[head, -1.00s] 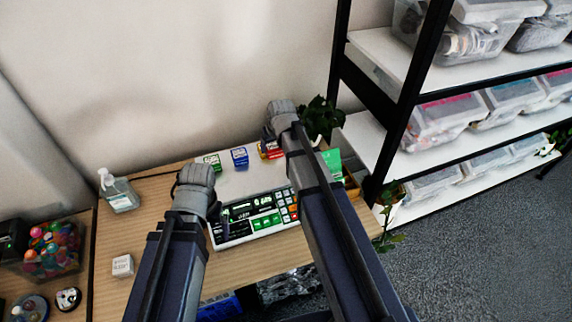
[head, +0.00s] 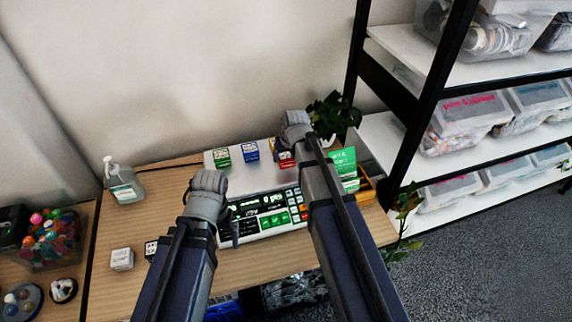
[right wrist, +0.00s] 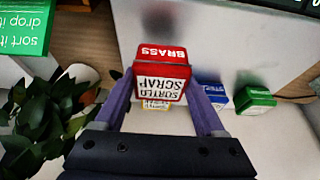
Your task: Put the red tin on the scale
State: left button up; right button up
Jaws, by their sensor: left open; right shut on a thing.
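The red tin (right wrist: 160,80) has a white label and is held between the fingers of my right gripper (right wrist: 161,98) in the right wrist view. In the head view the red tin (head: 286,161) shows partly behind my right gripper. The scale (head: 212,178) has a pale platform and a lit front panel with green and orange keys. Its platform (right wrist: 225,35) lies beneath and beside the tin in the wrist view; I cannot tell whether the tin touches it. My left gripper (head: 236,232) is open and empty in front of the scale panel.
A blue tin (head: 251,151) and a green tin (head: 221,155) stand at the scale's back edge. A yellow tin (right wrist: 157,104) is partly hidden behind the red one. A plant (head: 330,115) and a green sign (head: 343,163) stand at right, a pump bottle (head: 124,182) at left.

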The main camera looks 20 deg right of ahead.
aim_at(286, 162)
jog(key=shift+f+b, duration=1.2)
jog(key=shift+f, duration=0.35)
jog(key=shift+f, duration=0.1)
jog(key=shift+f, duration=0.15)
jog(key=o, duration=1.5)
jog(key=shift+r, duration=0.2)
jog(key=p+v, duration=1.1)
jog(key=v, duration=0.1)
jog(key=shift+r, duration=0.15)
jog(key=shift+w, duration=0.1)
